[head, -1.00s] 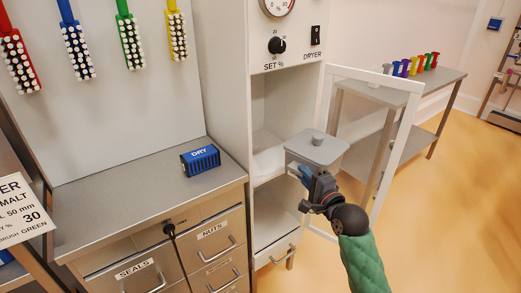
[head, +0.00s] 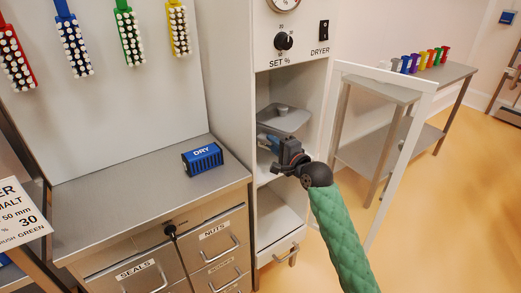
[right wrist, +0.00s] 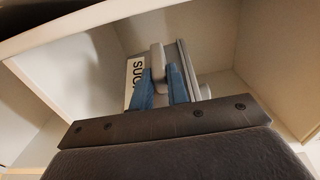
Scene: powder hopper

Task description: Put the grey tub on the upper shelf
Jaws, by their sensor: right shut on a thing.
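The grey tub (head: 285,119) with its flat grey lid and small knob is inside the upper compartment of the dryer cabinet, above the upper shelf (head: 268,172). My right gripper (head: 268,141) reaches in from the front right, its blue fingers shut on the tub. In the right wrist view the blue fingers (right wrist: 164,86) close on a grey part of the tub. A white label reading "SUC" (right wrist: 135,80) shows beside them, its end hidden. I cannot tell whether the tub's base touches the shelf. My left gripper is not in view.
The cabinet's white-framed door (head: 411,140) stands open at the right. The lower shelf (head: 282,222) looks empty. A side table (head: 445,75) with several coloured items stands behind.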

